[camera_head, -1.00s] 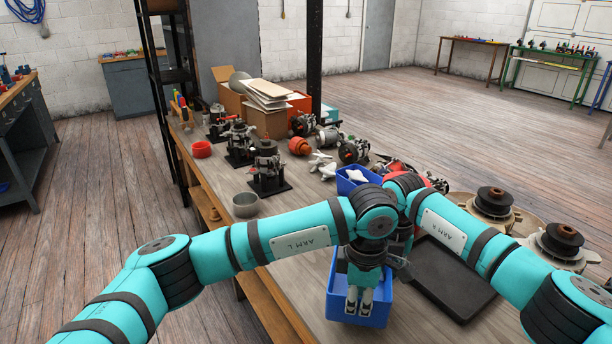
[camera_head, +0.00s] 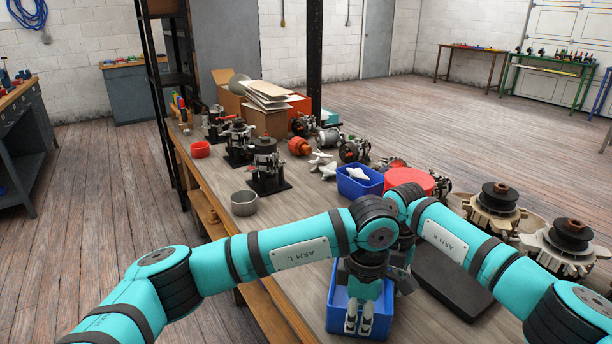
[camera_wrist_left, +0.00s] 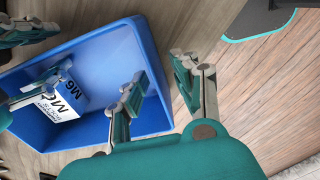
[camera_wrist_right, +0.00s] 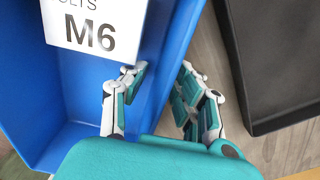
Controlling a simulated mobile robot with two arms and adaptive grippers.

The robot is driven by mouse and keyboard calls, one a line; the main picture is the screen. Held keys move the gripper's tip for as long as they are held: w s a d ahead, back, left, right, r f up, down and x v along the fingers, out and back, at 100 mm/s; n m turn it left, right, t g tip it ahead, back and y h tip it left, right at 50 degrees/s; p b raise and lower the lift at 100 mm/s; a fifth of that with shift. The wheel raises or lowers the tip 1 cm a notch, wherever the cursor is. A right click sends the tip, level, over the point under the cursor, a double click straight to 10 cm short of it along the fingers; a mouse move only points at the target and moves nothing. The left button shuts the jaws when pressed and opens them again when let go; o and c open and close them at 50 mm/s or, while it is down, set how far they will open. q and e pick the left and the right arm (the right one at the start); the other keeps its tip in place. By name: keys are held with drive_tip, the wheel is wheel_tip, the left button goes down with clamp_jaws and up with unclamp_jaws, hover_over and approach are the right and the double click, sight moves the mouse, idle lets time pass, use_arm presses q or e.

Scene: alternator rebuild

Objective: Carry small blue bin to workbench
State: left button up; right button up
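The small blue bin (camera_head: 334,310) is at the near edge of the workbench (camera_head: 305,300), largely under my arms. A white box marked M6 (camera_wrist_right: 95,22) lies inside it; it also shows in the left wrist view (camera_wrist_left: 62,98). My left gripper (camera_wrist_left: 158,88) has its fingers spread astride one bin wall, one inside and one outside, with gaps showing. My right gripper (camera_wrist_right: 160,76) is likewise spread astride the opposite wall, beside the black mat. Whether the bin's base touches the bench is hidden.
The black mat (camera_head: 455,290) lies right of the bin. Bare bench lies left of the bin.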

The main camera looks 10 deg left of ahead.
drive_tip(key=shift+s+a, duration=0.1)
use_arm(q)
drive_tip(key=shift+w+r, duration=0.1)
drive_tip(key=shift+r, duration=0.1)
wheel_tip(320, 180, up, 10)
drive_tip(key=shift+r, duration=0.8)
use_arm(e)
wheel_tip(320, 180, up, 12)
drive_tip(key=shift+f, duration=0.1)
